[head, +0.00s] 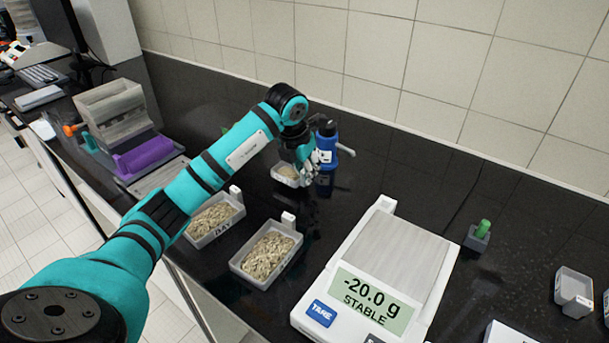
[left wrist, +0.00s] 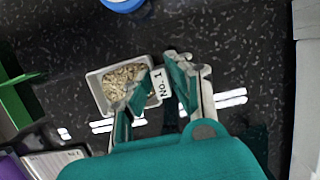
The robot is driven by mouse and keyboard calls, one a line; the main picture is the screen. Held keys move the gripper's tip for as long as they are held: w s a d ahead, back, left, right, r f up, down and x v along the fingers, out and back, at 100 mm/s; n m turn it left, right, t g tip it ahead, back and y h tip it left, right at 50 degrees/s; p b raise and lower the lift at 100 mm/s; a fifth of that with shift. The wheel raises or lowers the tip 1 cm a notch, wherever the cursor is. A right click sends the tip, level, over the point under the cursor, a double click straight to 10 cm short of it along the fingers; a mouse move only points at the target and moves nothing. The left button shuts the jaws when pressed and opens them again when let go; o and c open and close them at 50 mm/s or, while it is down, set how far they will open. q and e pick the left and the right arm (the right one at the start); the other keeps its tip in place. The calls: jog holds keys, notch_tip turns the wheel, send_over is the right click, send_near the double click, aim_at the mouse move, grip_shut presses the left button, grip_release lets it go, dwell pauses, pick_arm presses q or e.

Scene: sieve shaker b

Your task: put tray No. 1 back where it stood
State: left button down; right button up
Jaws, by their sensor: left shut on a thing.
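Tray No. 1 is a small grey tray holding pale flakes; it shows in the head view (head: 279,178) near the middle of the dark bench and in the left wrist view (left wrist: 97,92), its "No. 1" tag facing the fingers. My left gripper (head: 301,172) is shut on this tray at its tagged end. In the left wrist view the fingers (left wrist: 160,88) lie on both sides of the tag. I cannot tell if the tray touches the bench or hangs just above it. My right gripper is not in view.
A blue bottle (head: 327,150) stands right beside the left gripper. Two larger trays of flakes (head: 236,212) (head: 236,265) stand in front. The scale (head: 400,252) reads -20.0 g with a bare pan. A green-handled weight (head: 482,232) and another tray (head: 572,288) stand right.

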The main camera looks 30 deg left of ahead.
pick_arm(q)
notch_tip(320, 180, down, 2)
jog(key=shift+f, duration=0.25)
jog(key=c, duration=1.2)
grip_release()
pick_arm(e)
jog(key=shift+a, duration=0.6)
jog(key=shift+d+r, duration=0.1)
pick_arm(q)
jog(key=shift+r, duration=0.55)
jog(key=b+v, duration=0.1)
jog(key=v, duration=1)
jog(key=shift+s+r, duration=0.2)
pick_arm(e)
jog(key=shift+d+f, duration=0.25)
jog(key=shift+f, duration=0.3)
